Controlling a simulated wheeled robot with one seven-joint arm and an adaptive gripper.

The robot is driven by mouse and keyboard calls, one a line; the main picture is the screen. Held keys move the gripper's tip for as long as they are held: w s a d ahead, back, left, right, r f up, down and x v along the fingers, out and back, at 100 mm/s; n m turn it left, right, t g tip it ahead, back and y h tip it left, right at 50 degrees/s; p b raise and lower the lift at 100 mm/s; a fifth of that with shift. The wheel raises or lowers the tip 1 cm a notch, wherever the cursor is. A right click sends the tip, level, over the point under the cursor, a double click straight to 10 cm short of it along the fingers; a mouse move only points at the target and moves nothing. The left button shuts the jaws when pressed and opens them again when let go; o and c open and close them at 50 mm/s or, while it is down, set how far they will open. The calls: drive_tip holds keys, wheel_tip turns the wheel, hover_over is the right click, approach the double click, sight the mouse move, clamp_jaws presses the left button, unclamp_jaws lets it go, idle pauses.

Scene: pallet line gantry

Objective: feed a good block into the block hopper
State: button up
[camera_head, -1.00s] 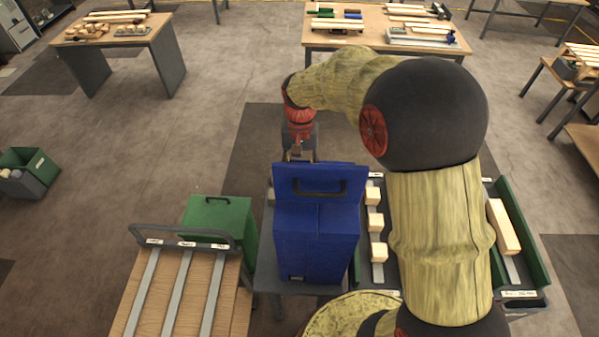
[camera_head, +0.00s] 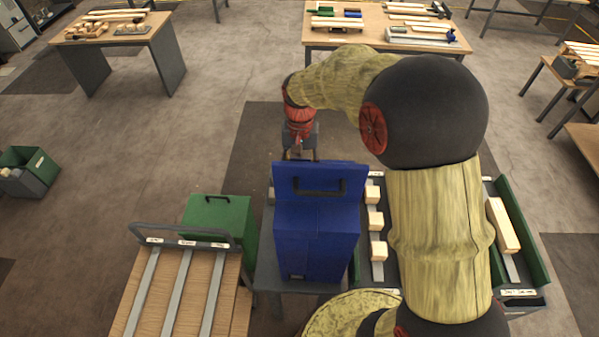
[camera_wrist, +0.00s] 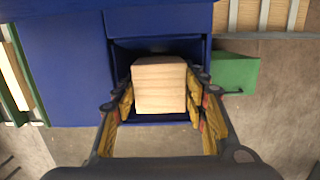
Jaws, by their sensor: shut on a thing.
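My gripper (camera_wrist: 160,100) is shut on a pale wooden block (camera_wrist: 160,86), with a finger along each side of it. In the wrist view the block is in front of an opening in a blue cabinet (camera_wrist: 65,65); I cannot tell how far inside it is. In the head view the blue cabinet (camera_head: 315,240) stands in the middle, and my gripper is behind its upper panel, with the fingertips and held block hidden. Several pale blocks (camera_head: 376,221) lie in a row in a tray just right of the cabinet.
A green bin (camera_head: 218,215) stands left of the cabinet. A wooden pallet stand with three grey strips (camera_head: 180,292) is at the front left. A green-sided tray with a long wooden piece (camera_head: 503,226) is at the right. Tables stand at the back.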

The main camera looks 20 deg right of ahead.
drive_tip(key=shift+f, duration=0.5)
idle(0.4)
drive_tip(key=o, duration=1.2)
drive_tip(key=shift+o, duration=0.2)
drive_tip(key=shift+r, duration=0.1)
drive_tip(key=r, duration=0.4)
drive_tip(key=w+r, duration=0.1)
drive_tip(key=r, duration=0.6)
drive_tip(key=shift+w+d+r, duration=0.15)
drive_tip(key=shift+d+r, duration=0.15)
drive_tip(key=shift+r, duration=0.1)
